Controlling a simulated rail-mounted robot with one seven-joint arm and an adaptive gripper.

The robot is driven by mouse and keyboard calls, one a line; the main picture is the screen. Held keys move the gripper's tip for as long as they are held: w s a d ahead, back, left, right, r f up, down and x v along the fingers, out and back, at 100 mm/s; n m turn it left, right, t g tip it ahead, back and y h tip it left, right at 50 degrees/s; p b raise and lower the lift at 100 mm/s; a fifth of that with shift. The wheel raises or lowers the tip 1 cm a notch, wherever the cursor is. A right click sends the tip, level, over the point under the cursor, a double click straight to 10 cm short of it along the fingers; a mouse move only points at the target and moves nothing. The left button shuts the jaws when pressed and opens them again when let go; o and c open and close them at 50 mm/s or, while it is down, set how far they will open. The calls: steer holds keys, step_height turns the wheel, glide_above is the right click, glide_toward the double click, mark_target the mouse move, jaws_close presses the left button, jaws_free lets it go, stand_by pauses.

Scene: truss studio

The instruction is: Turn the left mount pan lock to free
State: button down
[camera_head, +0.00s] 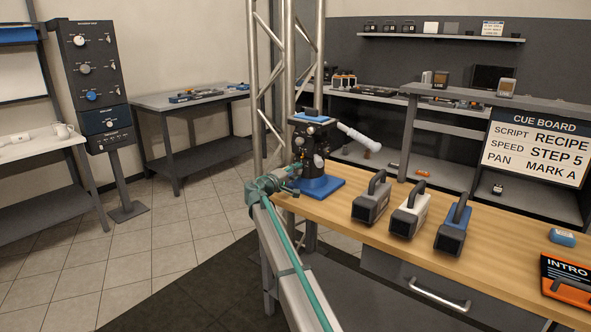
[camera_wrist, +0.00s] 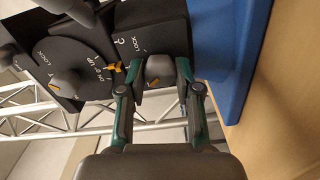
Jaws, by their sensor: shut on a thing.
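The left mount (camera_head: 312,135) is a black camera head on a blue base plate (camera_head: 322,188) at the left end of the wooden bench, with a pale handle out to the right. My gripper (camera_head: 290,181) is at its lower left side. In the wrist view my gripper (camera_wrist: 157,72) is shut on a grey knob (camera_wrist: 158,67), one finger on each side. LOCK is printed above this knob on the black face. An orange pointer (camera_wrist: 115,67) is beside the left finger. Another grey knob (camera_wrist: 65,83) sits on a round dial to the left. The gripped knob's exact setting is unclear.
Three block-shaped units with handles, grey (camera_head: 371,203), white (camera_head: 409,216) and blue (camera_head: 453,230), stand on the bench to the right. A metal truss (camera_head: 290,60) rises behind the mount. The cue board (camera_head: 535,148) reads RECIPE, STEP 5, MARK A.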

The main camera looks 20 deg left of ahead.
steer(key=shift+n+p, duration=0.4)
steer(key=shift+n, duration=0.5)
steer(key=c, duration=0.8)
jaws_free()
steer(key=shift+s, duration=0.1)
steer(key=v, duration=1.2)
